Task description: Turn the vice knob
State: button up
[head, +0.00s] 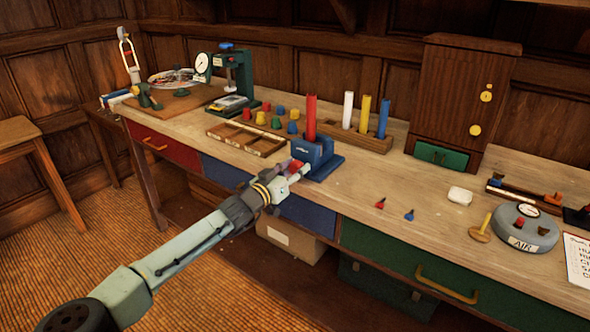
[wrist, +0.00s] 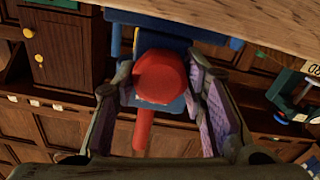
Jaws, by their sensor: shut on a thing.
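The blue vice (head: 323,163) stands at the front edge of the bench. Its red knob (head: 296,165) faces the front and is partly covered by my gripper (head: 294,172). In the wrist view the red knob (wrist: 160,78) is large and faceted, between the two finger pads of my gripper (wrist: 160,92). My gripper is shut on the knob. The blue vice body (wrist: 160,42) shows behind it. A red rod (head: 310,118) stands upright at the vice, and it also shows in the wrist view (wrist: 143,133).
A wooden rack (head: 378,138) with white, yellow and blue rods stands behind the vice. A compartment tray (head: 245,138) and several coloured pegs lie to its left. Two small knobs (head: 380,204) lie to its right. The bench's front edge is close below my gripper.

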jog(key=n, duration=0.7)
jog(key=shift+f, duration=0.1)
jog(key=n, duration=0.4)
jog(key=shift+n, duration=1.6)
jog(key=o, duration=1.2)
jog(key=shift+a, duration=0.15)
jog(key=shift+v, duration=3.95)
